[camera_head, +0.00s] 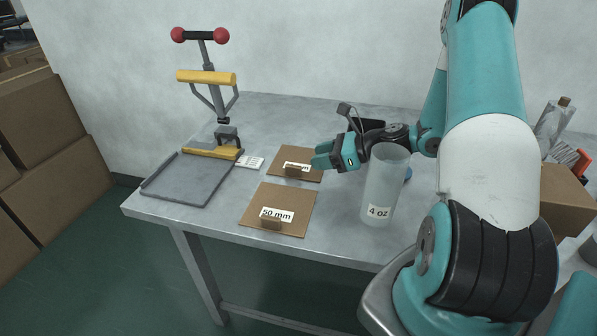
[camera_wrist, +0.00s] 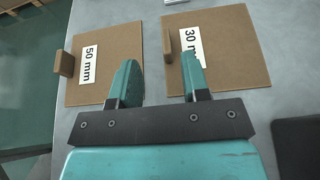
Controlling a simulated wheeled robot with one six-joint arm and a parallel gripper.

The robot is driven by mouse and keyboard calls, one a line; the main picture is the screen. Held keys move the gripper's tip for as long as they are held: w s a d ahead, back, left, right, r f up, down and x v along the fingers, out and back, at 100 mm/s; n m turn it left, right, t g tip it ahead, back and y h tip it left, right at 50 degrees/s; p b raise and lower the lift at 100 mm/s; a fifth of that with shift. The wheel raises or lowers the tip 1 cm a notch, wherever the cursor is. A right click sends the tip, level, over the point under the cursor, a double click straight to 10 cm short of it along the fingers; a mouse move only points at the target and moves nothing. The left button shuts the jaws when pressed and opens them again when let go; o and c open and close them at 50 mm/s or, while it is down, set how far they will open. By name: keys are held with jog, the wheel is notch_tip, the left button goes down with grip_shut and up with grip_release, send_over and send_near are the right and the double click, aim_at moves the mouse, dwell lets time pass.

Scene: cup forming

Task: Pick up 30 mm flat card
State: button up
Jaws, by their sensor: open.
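The 30 mm flat card (camera_head: 283,159) is a brown square with a white label and a small brown block handle. It lies flat on the table behind the 50 mm card, and the wrist view shows it at upper right (camera_wrist: 236,62), its label partly hidden by a finger. My gripper (camera_head: 325,160) is open and empty, just above the card's right side. The block handle (camera_wrist: 168,44) stands ahead of the fingertips.
The 50 mm card (camera_head: 287,198) lies nearer the table's front edge. A frosted 4 oz cup (camera_head: 384,185) stands right of the cards, close to my arm. A lever press (camera_head: 212,95) and grey tray (camera_head: 170,187) are at left. Bare table (camera_head: 335,213) lies between card and cup.

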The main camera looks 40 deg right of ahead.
aim_at(295, 166)
jog(key=shift+f+b, duration=0.3)
jog(key=shift+f, duration=0.3)
jog(key=shift+w+a+f, duration=0.1)
jog(key=shift+w+a, duration=0.05)
jog(key=x, duration=0.7)
jog(key=shift+w+d+f+p, duration=0.1)
jog(key=shift+d+f+p, duration=0.15)
jog(key=shift+d+p, duration=0.05)
jog(key=shift+c, duration=0.4)
grip_shut()
